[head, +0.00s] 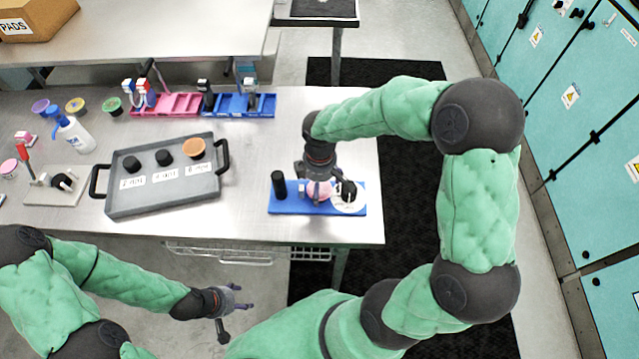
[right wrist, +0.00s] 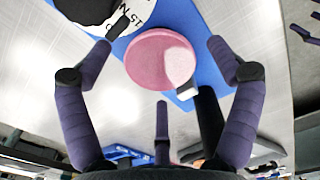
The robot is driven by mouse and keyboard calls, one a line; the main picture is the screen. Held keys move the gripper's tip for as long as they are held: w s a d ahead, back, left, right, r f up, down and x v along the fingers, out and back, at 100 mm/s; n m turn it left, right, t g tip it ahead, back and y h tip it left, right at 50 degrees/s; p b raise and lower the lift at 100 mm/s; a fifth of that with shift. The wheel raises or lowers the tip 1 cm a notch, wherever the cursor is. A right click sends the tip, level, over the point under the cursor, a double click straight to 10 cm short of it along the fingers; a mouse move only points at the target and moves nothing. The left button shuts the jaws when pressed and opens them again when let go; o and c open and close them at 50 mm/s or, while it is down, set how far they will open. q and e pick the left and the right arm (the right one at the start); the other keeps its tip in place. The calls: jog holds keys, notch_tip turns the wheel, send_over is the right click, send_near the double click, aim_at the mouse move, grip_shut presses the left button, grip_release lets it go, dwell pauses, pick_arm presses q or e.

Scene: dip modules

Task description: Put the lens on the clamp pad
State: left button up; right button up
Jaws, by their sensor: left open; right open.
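A round pink disc (right wrist: 161,60) with a small white block at its edge lies over the blue base plate (head: 290,207). I cannot tell for certain whether this disc is the lens or the pad. The pink disc also shows in the head view (head: 319,190), partly hidden by my right gripper (head: 318,180). My right gripper is open above the plate, its fingers spread around the disc. A white dial (head: 347,206) with a black knob is right of the disc, and a black post (head: 279,184) is left of it. My left gripper (head: 236,304) is open and empty, off the table's front edge.
A grey tray (head: 165,200) with two black pieces and an orange-topped piece lies left of the plate. A board with a red-handled clamp (head: 58,186) is farther left. Pink (head: 176,104) and blue bins (head: 240,106) stand at the back. Bare tabletop separates tray and plate.

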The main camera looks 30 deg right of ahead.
jog(key=shift+r, duration=0.25)
notch_tip(320, 180, up, 12)
jog(key=p, duration=0.2)
